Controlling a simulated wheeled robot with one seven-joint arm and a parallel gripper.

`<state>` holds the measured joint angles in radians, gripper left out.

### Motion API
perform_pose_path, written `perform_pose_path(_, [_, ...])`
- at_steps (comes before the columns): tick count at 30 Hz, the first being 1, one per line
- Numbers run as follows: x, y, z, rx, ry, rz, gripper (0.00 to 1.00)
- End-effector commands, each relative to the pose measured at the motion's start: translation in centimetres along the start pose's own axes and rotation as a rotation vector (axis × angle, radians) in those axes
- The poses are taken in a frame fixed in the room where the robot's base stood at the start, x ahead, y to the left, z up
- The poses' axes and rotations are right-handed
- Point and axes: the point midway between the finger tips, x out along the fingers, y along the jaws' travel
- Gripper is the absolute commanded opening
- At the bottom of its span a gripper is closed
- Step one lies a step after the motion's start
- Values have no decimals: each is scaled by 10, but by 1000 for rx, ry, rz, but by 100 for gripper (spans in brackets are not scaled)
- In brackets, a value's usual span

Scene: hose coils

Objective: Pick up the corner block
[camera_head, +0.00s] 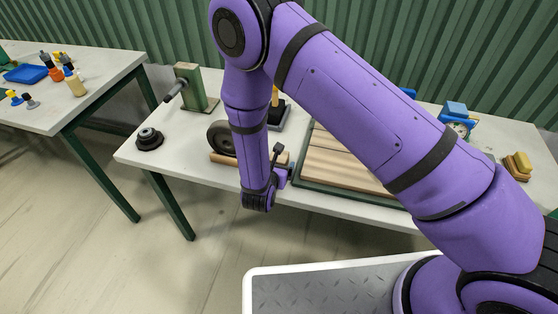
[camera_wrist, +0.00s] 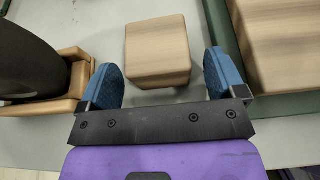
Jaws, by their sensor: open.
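A light wooden block (camera_wrist: 157,45), which I take to be the corner block, lies on the pale tabletop in the wrist view. My gripper (camera_wrist: 160,72) is open, with one blue finger on each side of the block's near end. Gaps show between the block and both fingers, so nothing is held. In the head view my gripper (camera_head: 288,171) is low over the table's front edge, and my arm hides much of the area around it.
A black wheel-like thing (camera_head: 221,138) in a wooden cradle (camera_head: 222,159) stands close on the left. A green-edged tray with wooden boards (camera_head: 345,165) is close on the right. A green stand (camera_head: 190,85) and a black round part (camera_head: 149,138) are farther left.

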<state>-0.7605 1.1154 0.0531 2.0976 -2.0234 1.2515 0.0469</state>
Motion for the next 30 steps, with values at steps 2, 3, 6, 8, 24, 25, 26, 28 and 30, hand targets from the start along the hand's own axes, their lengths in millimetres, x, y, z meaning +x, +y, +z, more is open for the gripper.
perform_pose_path(2, [3,0,0,0,0,0,89])
perform_pose_path(3, [3,0,0,0,0,0,89])
perform_pose_path(6, [2,0,0,0,0,0,89])
perform_pose_path(8, [2,0,0,0,0,0,80])
perform_pose_path(24, [2,0,2,0,-1,1,34])
perform_pose_path(25, [1,0,2,0,-1,1,34])
perform_pose_path(26, [1,0,4,0,-1,1,34])
perform_pose_path(28, [-1,0,7,1,-1,1,34])
perform_pose_path(30, [-3,1,12,1,-2,1,34])
